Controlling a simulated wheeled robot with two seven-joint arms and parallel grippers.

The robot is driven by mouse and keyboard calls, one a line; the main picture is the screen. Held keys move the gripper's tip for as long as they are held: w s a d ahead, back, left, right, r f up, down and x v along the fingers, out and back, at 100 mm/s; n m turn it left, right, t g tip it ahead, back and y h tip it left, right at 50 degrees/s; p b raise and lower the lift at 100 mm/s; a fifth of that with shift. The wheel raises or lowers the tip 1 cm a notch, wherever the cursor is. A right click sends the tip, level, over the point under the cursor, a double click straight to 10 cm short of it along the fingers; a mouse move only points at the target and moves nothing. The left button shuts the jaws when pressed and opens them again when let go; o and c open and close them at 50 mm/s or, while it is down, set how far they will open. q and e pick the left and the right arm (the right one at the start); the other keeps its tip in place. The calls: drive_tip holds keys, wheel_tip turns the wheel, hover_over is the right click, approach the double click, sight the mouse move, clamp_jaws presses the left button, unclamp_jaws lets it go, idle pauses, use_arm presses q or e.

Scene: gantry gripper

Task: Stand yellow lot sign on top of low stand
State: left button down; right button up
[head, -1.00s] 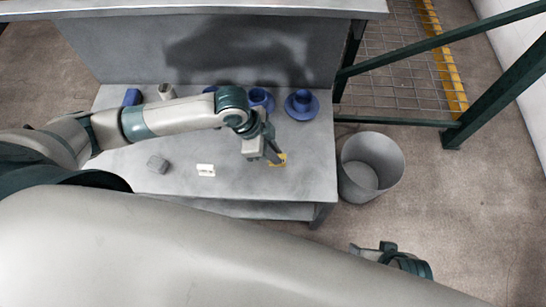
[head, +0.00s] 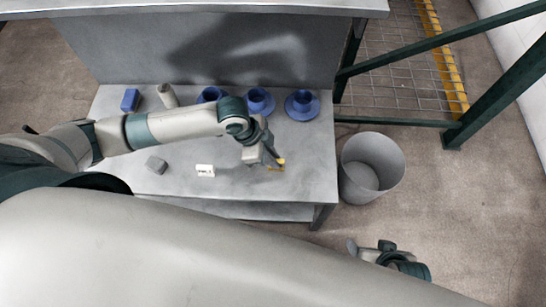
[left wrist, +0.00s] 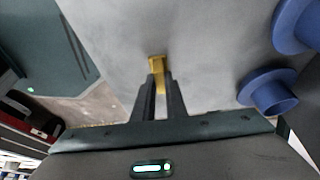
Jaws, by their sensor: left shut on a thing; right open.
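The yellow lot sign (head: 281,161) is between the fingertips of my left gripper (head: 275,160), over the right front part of the grey table. In the left wrist view the yellow sign (left wrist: 156,64) shows between the two fingers (left wrist: 158,82), which are shut on it. I cannot tell whether it clears the tabletop. A small grey block (head: 156,165) on the left of the table may be the low stand; I cannot tell for sure. My right gripper (head: 369,251) is low at the right, away from the table, open and empty.
A small white block (head: 205,170) lies left of my left gripper. Blue flanged pieces (head: 302,105), a grey cylinder (head: 167,95) and a blue box (head: 130,99) stand along the back. A grey bin (head: 372,165) is right of the table (head: 315,180).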

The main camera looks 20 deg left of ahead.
use_arm(q)
drive_tip(key=shift+f, duration=0.1)
use_arm(e)
drive_tip(key=shift+s, duration=0.15)
use_arm(q)
drive_tip(key=c, duration=1.8)
unclamp_jaws()
drive_tip(key=shift+a+r, duration=0.25)
drive_tip(key=shift+r, duration=0.45)
drive_tip(key=p+v, duration=0.1)
drive_tip(key=v, duration=0.9)
drive_tip(key=shift+r+p, duration=0.35)
drive_tip(key=shift+r, duration=0.05)
use_arm(e)
drive_tip(key=shift+s+d+g+h, duration=0.25)
drive_tip(key=shift+s+d+g, duration=0.15)
drive_tip(key=shift+d, duration=0.25)
drive_tip(key=shift+s+d+g+h, duration=0.3)
drive_tip(key=shift+s+d, duration=0.15)
drive_tip(key=shift+d, duration=0.15)
use_arm(q)
drive_tip(key=shift+s+a, duration=0.1)
drive_tip(key=shift+s, duration=0.05)
use_arm(e)
drive_tip(key=shift+w+a+r, duration=0.15)
drive_tip(key=shift+r, duration=0.1)
